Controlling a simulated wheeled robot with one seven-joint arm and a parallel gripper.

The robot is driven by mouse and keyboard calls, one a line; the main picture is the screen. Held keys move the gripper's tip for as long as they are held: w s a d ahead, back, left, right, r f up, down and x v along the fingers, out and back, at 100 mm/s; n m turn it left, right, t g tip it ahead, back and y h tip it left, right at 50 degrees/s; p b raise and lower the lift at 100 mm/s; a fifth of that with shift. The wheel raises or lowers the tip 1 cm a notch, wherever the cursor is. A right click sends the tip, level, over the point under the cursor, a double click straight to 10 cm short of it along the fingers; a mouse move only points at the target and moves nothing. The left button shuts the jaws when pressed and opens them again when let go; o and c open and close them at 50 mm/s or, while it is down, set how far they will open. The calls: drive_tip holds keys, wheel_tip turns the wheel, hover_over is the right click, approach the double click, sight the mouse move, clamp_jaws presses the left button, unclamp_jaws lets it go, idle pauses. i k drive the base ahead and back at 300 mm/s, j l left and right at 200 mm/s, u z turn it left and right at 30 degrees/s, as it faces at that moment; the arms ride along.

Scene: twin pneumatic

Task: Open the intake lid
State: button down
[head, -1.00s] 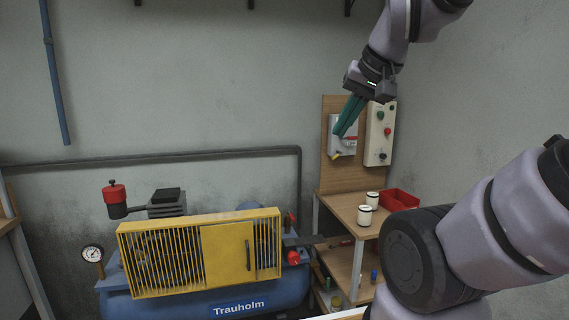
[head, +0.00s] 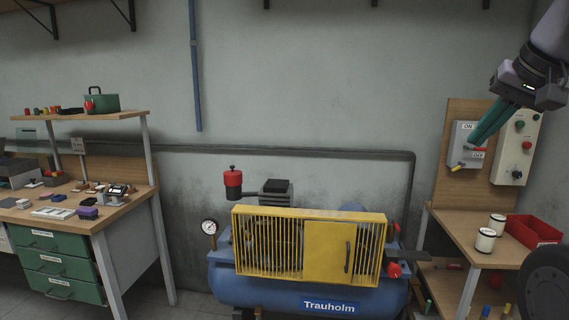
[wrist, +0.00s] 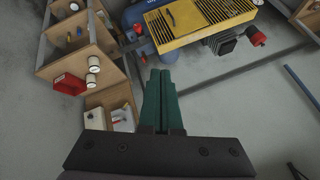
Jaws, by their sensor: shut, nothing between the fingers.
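The intake looks like the red-capped canister (head: 233,178) on the compressor's left, beside a black finned block; its cap looks seated on it. It also appears in the wrist view (wrist: 257,39) at the upper right. The blue compressor (head: 255,292) has a yellow guard (head: 328,245) in front. My gripper (head: 478,138) is at the right, pointing down and left, with its green fingers together and nothing held. It appears in front of the grey ON/OFF switch box (head: 459,151); contact cannot be told. It is well right of the canister. The fingers also show in the wrist view (wrist: 161,75).
A control panel (head: 514,148) is beside the switch box. Below, a wooden shelf (head: 458,222) bears two white canisters and a red bin (head: 533,231). A pressure gauge (head: 209,227) stands left of the compressor. A cluttered workbench (head: 128,205) is farther left. A blue pipe (head: 194,70) runs down the wall.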

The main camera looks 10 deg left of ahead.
sight(232, 178)
drive_tip(key=k+j, duration=0.1)
drive_tip(key=j, duration=0.35)
drive_tip(key=k+j, duration=0.15)
drive_tip(key=j, duration=0.25)
drive_tip(key=k+j, duration=0.1)
drive_tip(key=j, duration=0.35)
drive_tip(key=i+j, duration=0.1)
drive_tip(key=j, duration=0.25)
drive_tip(key=i+j, duration=0.15)
drive_tip(key=j, duration=0.25)
drive_tip(key=i+j, duration=0.1)
drive_tip(key=j, duration=0.25)
drive_tip(key=i+j, duration=0.2)
drive_tip(key=i, duration=0.2)
drive_tip(key=i+j, duration=0.2)
drive_tip(key=i, duration=0.15)
drive_tip(key=i+j, duration=0.2)
drive_tip(key=i, duration=0.2)
drive_tip(key=u, duration=0.05)
